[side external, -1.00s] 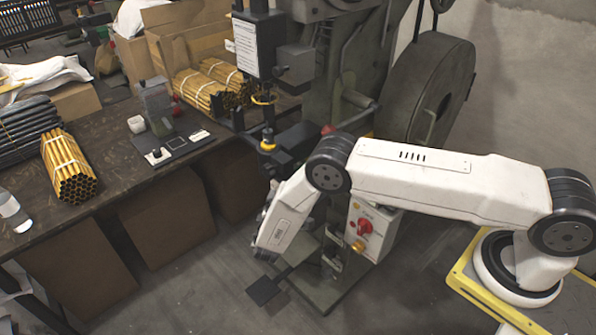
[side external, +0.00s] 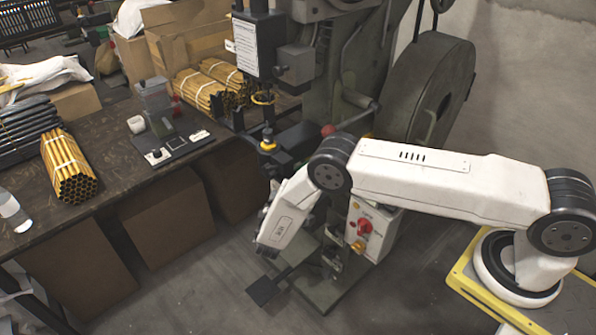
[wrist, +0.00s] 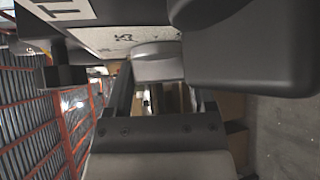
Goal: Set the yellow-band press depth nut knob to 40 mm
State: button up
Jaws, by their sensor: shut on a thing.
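The press (side external: 345,70) stands at the centre of the side view. It has yellow bands (side external: 267,145) around its tool parts at the front. My gripper (wrist: 160,100) shows in the wrist view, with its two dark fingers either side of a grey rounded part (wrist: 158,64), and it is shut on that part. I take this part to be the knob, but its scale and reading cannot be made out. In the side view my white wrist link hides most of the gripper and what it holds.
A dark bench (side external: 110,190) at left carries bundled yellow tubes (side external: 68,165) and a small device (side external: 170,140). A control box (side external: 366,228) with a red knob is on the press, and a foot pedal (side external: 265,291) lies on the floor. A large flywheel (side external: 435,90) stands behind my arm.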

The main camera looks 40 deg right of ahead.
jog(key=m+t, duration=0.1)
jog(key=m+t+h, duration=0.1)
jog(key=shift+f+m+h, duration=0.2)
jog(key=shift+m+h, duration=0.1)
jog(key=shift+m+t+h, duration=0.9)
jog(key=shift+m, duration=0.4)
jog(key=shift+a+h, duration=0.1)
jog(key=shift+h, duration=0.2)
jog(key=o, duration=1.2)
jog(key=v, duration=0.7)
jog(key=shift+s+a+f, duration=0.15)
jog(key=shift+s+a, duration=0.1)
jog(key=shift+s, duration=0.05)
